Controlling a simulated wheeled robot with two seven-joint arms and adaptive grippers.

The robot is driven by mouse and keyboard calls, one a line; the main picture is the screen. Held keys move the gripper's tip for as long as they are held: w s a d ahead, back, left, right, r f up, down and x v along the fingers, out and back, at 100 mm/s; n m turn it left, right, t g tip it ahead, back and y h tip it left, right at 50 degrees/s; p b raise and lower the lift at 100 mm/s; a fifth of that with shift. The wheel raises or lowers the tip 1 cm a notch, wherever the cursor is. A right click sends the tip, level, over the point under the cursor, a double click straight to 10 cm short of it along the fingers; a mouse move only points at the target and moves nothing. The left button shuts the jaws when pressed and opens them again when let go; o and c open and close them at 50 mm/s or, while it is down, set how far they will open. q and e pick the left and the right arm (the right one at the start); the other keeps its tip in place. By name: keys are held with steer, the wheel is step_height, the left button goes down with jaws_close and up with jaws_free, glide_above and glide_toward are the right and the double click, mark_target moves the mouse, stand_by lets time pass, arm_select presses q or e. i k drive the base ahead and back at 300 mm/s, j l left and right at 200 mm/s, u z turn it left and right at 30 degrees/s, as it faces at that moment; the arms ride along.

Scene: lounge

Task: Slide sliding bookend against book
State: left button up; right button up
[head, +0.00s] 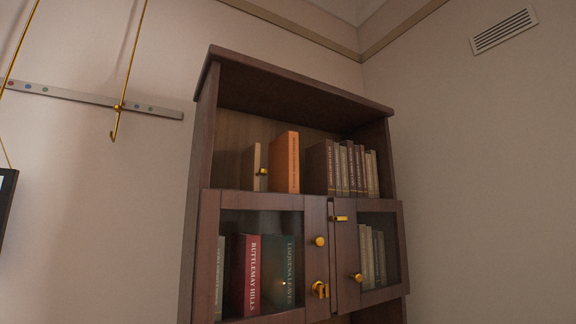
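The sliding bookend (251,168) appears to be the pale upright panel with a small brass knob (262,172) on the upper open shelf of the dark wooden bookcase. An orange book (286,162) stands upright to its right. A gap with the shelf's back wall showing lies between the bookend and the orange book. Neither of my grippers is in the head view.
Several brown and tan books (345,168) stand at the shelf's right. Below are two glass doors with brass knobs (320,241), with books behind them, including a red book (246,274). A rail (90,97) with a brass hook (115,130) is on the left wall.

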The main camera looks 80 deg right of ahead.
mark_target(251, 171)
steer(key=j+z, duration=0.1)
steer(key=z, duration=0.7)
steer(key=k+j+z, duration=0.1)
steer(key=z, duration=0.3)
steer(key=k+z, duration=0.1)
steer(key=z, duration=0.3)
